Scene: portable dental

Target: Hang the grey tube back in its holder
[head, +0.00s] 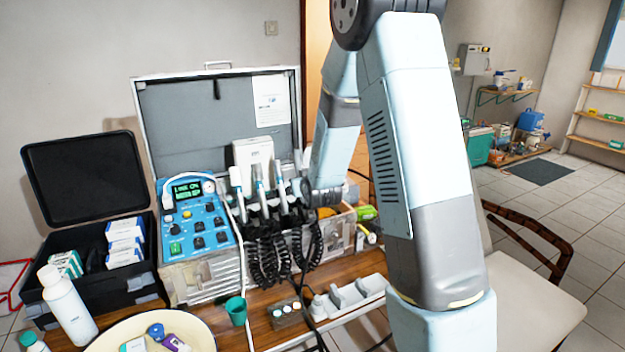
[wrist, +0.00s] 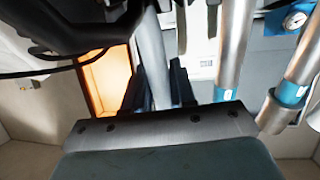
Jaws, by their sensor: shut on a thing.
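My gripper (wrist: 158,82) is shut on the grey tube (wrist: 151,48), which stands between its two dark fingers in the wrist view. The tube's lower end is hidden behind the gripper body. In the head view my gripper (head: 302,190) is at the right end of the row of upright handpieces, and the tube cannot be made out clearly there. The holder row (head: 268,214) is at the front of the open case, with black coiled cords hanging below it. I cannot tell whether the tube touches its holder.
Silver handpieces with blue bands (wrist: 232,50) stand close on the right in the wrist view, near a gauge (wrist: 295,19). Dark cords (wrist: 50,60) cross on the left. A blue control panel (head: 194,219) is left of the row. A green cup (head: 236,310) stands in front.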

